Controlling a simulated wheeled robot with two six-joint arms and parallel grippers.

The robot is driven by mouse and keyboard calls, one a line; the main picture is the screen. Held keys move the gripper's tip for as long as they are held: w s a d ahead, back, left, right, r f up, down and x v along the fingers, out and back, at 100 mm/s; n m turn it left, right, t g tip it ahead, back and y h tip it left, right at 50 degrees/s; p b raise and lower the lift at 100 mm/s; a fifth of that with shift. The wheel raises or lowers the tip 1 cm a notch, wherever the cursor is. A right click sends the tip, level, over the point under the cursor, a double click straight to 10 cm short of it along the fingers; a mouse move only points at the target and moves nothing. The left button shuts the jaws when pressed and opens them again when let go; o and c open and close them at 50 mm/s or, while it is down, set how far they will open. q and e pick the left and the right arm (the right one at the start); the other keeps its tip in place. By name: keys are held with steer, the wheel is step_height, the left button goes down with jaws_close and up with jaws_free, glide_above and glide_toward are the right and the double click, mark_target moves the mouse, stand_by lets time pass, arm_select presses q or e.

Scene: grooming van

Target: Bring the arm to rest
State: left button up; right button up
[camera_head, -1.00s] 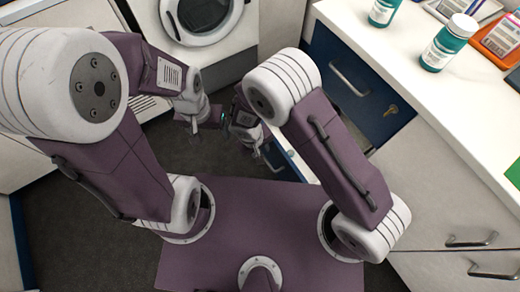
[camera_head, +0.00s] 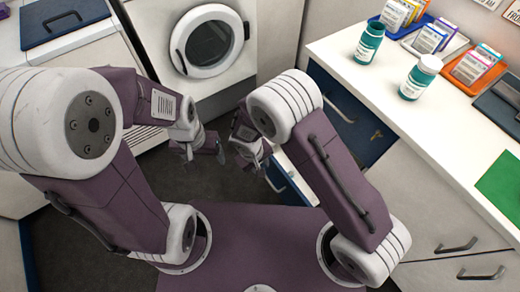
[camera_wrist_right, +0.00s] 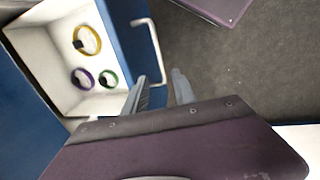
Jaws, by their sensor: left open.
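Both of my arms are bent forward over the dark floor. My left gripper (camera_head: 205,152) hangs in the open space in front of the white washer or dryer, open and with nothing seen in it. My right gripper (camera_head: 257,163) is beside the open drawer (camera_head: 288,180). The drawer (camera_wrist_right: 40,45) there holds a yellow ring-shaped band (camera_wrist_right: 87,39), a purple one (camera_wrist_right: 82,78) and a green one (camera_wrist_right: 108,78). The right fingers are close to the drawer's handle (camera_wrist_right: 150,50); contact cannot be told.
The round-doored machine (camera_head: 208,42) stands at the back. Dark floor (camera_head: 80,240) is clear at left.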

steer(key=w+d+r+m+t, duration=0.1)
steer(key=w+d+r+m, duration=0.6)
steer(key=d+r, duration=0.55)
steer(key=s+d+r+m+y, duration=0.1)
steer(key=s+d+r+m, duration=0.1)
steer(key=s+d+r, duration=0.45)
steer(key=s+d+f+g+y, duration=0.1)
steer(key=s+d+f, duration=0.15)
steer(key=s, duration=0.45)
step_height(320, 180, up, 12)
steer(key=n+p, duration=0.1)
steer(key=p, duration=1.1)
steer(key=shift+w+a+p, duration=0.3)
steer(key=shift+a+p, duration=0.1)
steer(key=shift+a, duration=0.05)
